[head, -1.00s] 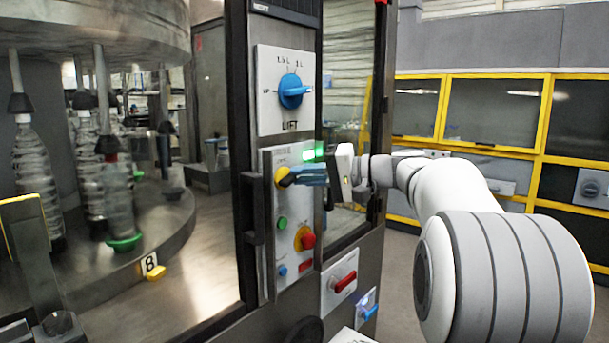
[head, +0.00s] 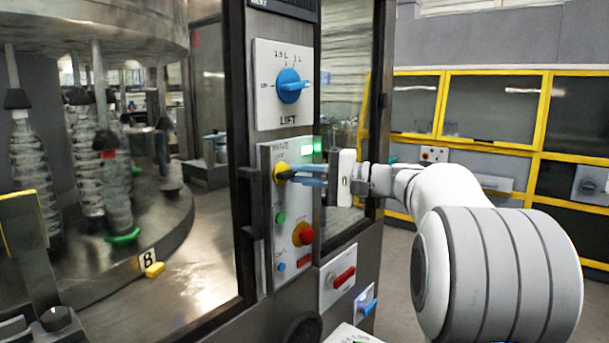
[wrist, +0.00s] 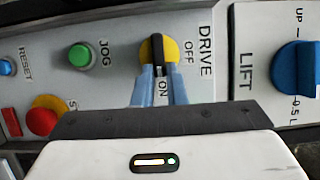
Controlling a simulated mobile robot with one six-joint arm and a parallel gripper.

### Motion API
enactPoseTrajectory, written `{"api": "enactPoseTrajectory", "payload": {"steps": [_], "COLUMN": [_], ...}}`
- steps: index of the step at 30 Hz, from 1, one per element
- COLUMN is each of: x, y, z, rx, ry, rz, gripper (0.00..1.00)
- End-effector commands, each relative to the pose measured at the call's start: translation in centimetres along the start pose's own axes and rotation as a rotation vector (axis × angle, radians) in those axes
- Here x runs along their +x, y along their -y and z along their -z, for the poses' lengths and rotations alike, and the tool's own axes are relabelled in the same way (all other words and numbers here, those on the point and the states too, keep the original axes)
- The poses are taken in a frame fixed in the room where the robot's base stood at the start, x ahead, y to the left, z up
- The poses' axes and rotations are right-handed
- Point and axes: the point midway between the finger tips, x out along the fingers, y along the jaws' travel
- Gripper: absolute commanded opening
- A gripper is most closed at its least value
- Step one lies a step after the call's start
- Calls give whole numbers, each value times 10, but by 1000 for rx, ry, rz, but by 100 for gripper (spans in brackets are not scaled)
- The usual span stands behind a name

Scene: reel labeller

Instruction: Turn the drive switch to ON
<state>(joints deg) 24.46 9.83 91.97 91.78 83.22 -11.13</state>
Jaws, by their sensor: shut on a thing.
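The drive switch is a yellow disc with a black handle, on the light grey panel in the head view (head: 279,172) and in the wrist view (wrist: 146,50). In the wrist view the handle points down the picture, towards the ON label (wrist: 163,88); the OFF label (wrist: 188,50) is up and to the right. My gripper (head: 296,175) reaches in from the right. Its blue fingers (wrist: 158,72) are shut on the handle, one on each side. The fingers partly cover the handle's end in the head view.
A blue LIFT knob (head: 289,86) is above on its own plate. Below the switch are a green JOG button (head: 280,217), a red stop button on yellow (head: 304,234) and a blue RESET button (head: 282,267). A red-handled switch (head: 343,277) is lower right.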

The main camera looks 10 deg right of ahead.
Motion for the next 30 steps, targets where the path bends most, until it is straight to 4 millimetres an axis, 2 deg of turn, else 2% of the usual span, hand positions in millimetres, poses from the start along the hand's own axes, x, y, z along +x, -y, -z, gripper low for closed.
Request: {"api": "enactPoseTrajectory", "payload": {"steps": [4,5,12,19,22,30], "x": [0,0,0,-1,-7,-51], "y": [0,0,0,0,0,-1], "z": [0,0,0,0,1,1], "rx": [2,2,1,0,0,1], "ry": [0,0,-1,-1,-3,-5], "rz": [0,0,0,0,0,0], "gripper": [0,13,33,34,34,34]}}
